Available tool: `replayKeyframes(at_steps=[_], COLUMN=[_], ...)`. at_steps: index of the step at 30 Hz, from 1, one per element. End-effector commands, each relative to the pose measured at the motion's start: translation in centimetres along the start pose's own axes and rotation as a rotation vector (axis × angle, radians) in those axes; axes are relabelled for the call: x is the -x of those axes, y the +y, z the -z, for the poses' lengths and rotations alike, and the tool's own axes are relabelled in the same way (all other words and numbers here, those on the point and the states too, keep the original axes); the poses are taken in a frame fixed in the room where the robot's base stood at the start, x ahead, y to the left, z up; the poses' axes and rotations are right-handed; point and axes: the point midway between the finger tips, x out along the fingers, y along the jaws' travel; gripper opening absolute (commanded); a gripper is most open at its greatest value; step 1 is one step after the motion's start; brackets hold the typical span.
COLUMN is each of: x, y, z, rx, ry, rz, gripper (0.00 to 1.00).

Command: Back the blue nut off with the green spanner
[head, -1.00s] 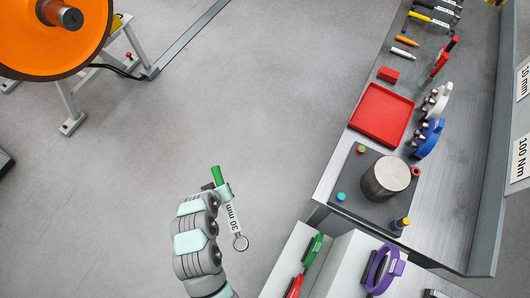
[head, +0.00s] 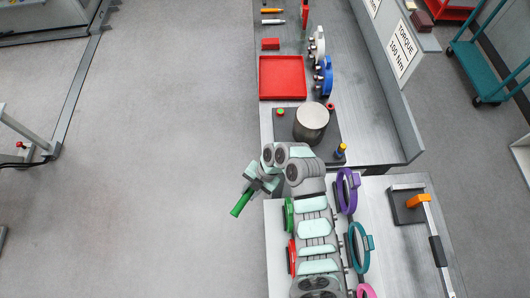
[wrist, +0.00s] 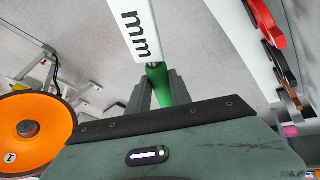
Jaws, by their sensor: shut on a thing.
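My gripper (head: 260,180) is shut on a green-handled tool (head: 241,205), which looks like the green spanner. It is over the floor edge just left of the bench, with the green end pointing down and left. In the wrist view the green handle (wrist: 160,85) sits between my two dark fingers, behind a white tag reading "mm". The tool's working end is not clear. A small blue part with a yellow top (head: 341,150) stands on the dark plate; I cannot tell whether it is the blue nut.
A metal cylinder (head: 311,122) stands on the dark plate (head: 290,140). A red tray (head: 283,77) lies behind it. Purple (head: 347,190) and teal (head: 360,247) rings stand on the near cabinet, under or beside my arm. An orange wheel (wrist: 32,122) shows in the wrist view.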

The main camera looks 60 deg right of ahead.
Motion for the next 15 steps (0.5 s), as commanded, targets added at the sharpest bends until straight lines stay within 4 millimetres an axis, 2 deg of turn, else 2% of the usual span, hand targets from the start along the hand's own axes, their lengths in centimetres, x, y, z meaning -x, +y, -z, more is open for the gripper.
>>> replayKeyframes(at_steps=[1, 6, 11, 15], x=[1.9, 5.5, 6.6, 6.2], y=[-1.1, -4.1, -4.8, -4.0], z=[-1.0, -2.4, -2.8, -2.9], rx=[0.044, 0.154, 0.178, 0.132], ry=[0.008, 0.043, 0.052, 0.039], rz=[0.018, 0.063, 0.070, 0.049], gripper=[0.00, 0.00, 0.00, 0.00])
